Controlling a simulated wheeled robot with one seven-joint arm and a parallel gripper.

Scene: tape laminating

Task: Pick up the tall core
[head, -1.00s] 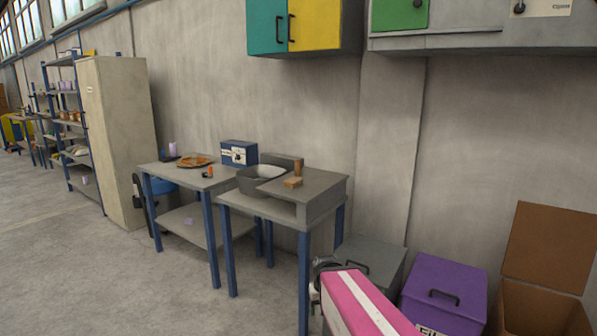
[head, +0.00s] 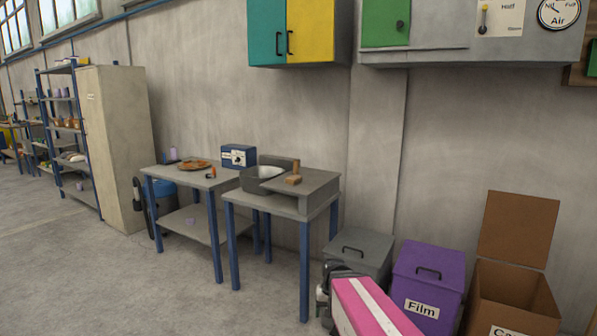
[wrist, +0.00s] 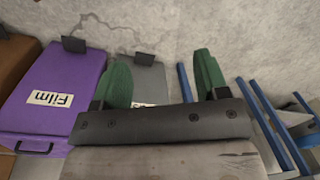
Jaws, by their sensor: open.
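A small upright brown piece (head: 295,166) stands on the right-hand blue-legged table (head: 322,181), beside a low brown block (head: 293,180). It may be the tall core, but it is too small to be sure. A slim pale purple upright thing (head: 172,153) stands on the left-hand table. In the wrist view my gripper (wrist: 161,78) is open, its green fingers wide apart with nothing between them. It is over the floor near the bins, apart from both tabletops.
A blue box (head: 238,156) and brown plate (head: 195,165) are on the left table. A grey bin (head: 357,252), purple Film bin (head: 427,280) and brown carton (head: 512,300) line the wall. Floor at left is clear.

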